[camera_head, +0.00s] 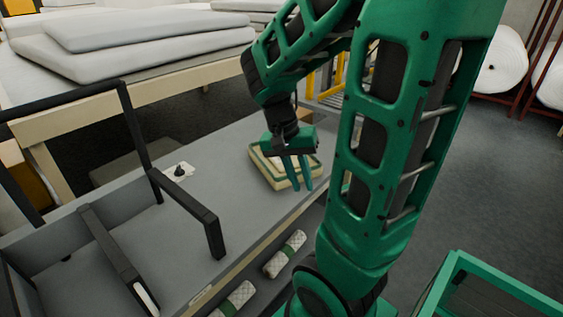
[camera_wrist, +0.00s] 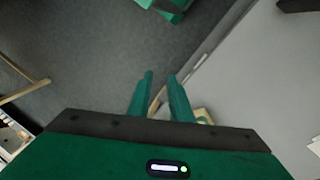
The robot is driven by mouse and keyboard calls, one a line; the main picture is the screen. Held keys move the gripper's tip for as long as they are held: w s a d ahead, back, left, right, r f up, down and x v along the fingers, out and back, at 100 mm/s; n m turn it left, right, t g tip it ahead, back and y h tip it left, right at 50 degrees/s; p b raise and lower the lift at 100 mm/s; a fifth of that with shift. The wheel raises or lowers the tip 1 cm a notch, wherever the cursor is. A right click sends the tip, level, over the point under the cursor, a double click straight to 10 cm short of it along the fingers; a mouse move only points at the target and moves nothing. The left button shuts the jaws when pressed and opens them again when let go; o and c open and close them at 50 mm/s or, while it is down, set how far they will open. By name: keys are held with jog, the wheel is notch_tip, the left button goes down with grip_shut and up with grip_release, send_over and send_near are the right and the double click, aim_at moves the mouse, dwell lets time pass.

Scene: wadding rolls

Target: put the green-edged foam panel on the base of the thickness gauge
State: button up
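A cream foam panel with green edging (camera_head: 262,172) lies in a small stack or tray-like pile on the grey bench top, near its front edge; its layers are hard to tell apart. A corner of it shows in the wrist view (camera_wrist: 203,115), partly behind a finger. My gripper (camera_head: 299,189) points down in front of the panel, its fingers apart with nothing visible between them; they also show in the wrist view (camera_wrist: 160,74). A small white plate with a black knob (camera_head: 178,171), possibly the thickness gauge, sits on the bench left of the panel.
The grey bench (camera_head: 225,175) is clear between panel and plate. A black frame (camera_head: 190,205) stands on the left. Wrapped rolls (camera_head: 285,254) lie on a shelf below. A green-framed crate (camera_head: 490,290) stands at lower right. White pads (camera_head: 150,40) lie behind.

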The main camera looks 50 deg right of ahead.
jog(key=w+d+f+m+g+h, duration=0.2)
jog(key=w+d+f+m+h, duration=0.25)
jog(key=w, duration=0.35)
jog(key=m+h, duration=0.5)
jog(key=h, duration=0.1)
send_near(298, 171)
jog(key=x, duration=0.8)
jog(key=shift+d, duration=0.1)
grip_shut()
